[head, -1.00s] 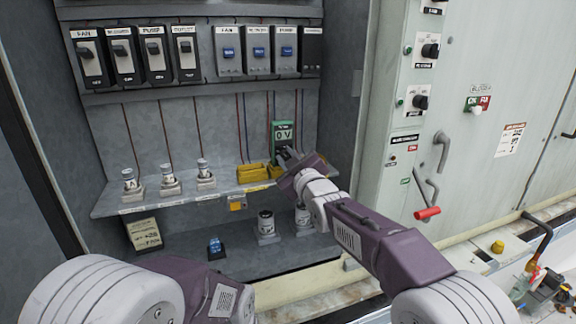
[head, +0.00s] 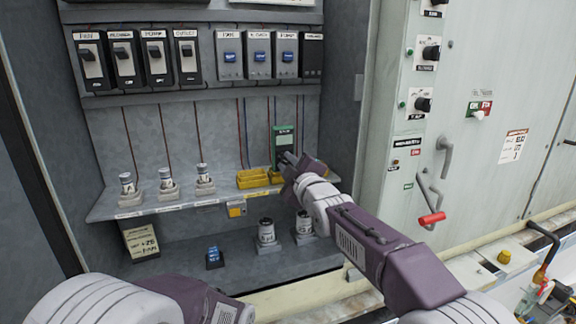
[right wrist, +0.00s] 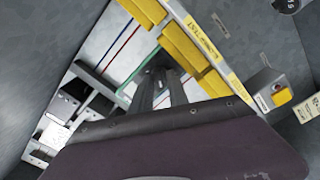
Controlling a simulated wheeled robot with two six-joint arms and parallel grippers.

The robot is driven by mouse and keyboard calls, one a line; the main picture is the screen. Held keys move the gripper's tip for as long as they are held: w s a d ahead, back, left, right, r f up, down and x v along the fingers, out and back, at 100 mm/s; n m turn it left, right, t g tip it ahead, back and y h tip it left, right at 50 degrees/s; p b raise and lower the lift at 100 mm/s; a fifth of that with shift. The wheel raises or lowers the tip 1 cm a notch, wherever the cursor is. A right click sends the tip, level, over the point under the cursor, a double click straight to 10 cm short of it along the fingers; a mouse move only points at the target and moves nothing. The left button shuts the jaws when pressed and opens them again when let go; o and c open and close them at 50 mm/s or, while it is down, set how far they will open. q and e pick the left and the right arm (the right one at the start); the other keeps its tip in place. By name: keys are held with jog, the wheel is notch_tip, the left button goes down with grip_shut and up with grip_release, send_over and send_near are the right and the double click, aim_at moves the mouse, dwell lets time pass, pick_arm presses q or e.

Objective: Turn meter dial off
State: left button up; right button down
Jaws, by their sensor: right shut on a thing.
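The green meter (head: 284,136) stands upright at the right end of the shelf, against the cabinet's back wall. Its display is dark, with no reading that I can make out. My right gripper (head: 287,163) is at the lower front of the meter, shut on its dial, which the fingers hide. In the right wrist view, the fingers (right wrist: 163,88) point in close together, with a green edge of the meter (right wrist: 124,98) beside them. My left gripper is out of view; only part of my left arm shows at the bottom left.
Several fuse-like cylinders stand farther left. Labelled switches (head: 187,58) line the wall above. A red-handled crank (head: 432,218) sticks out from the panel at right.

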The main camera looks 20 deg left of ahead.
jog(key=c, duration=1.6)
grip_release()
jog(key=shift+s+d+f, duration=0.1)
jog(key=shift+s+d, duration=0.05)
jog(key=shift+s, duration=0.05)
jog(key=b+v, duration=0.3)
jog(key=v, duration=0.5)
jog(key=shift+s+d, duration=0.2)
jog(key=shift+s, duration=0.05)
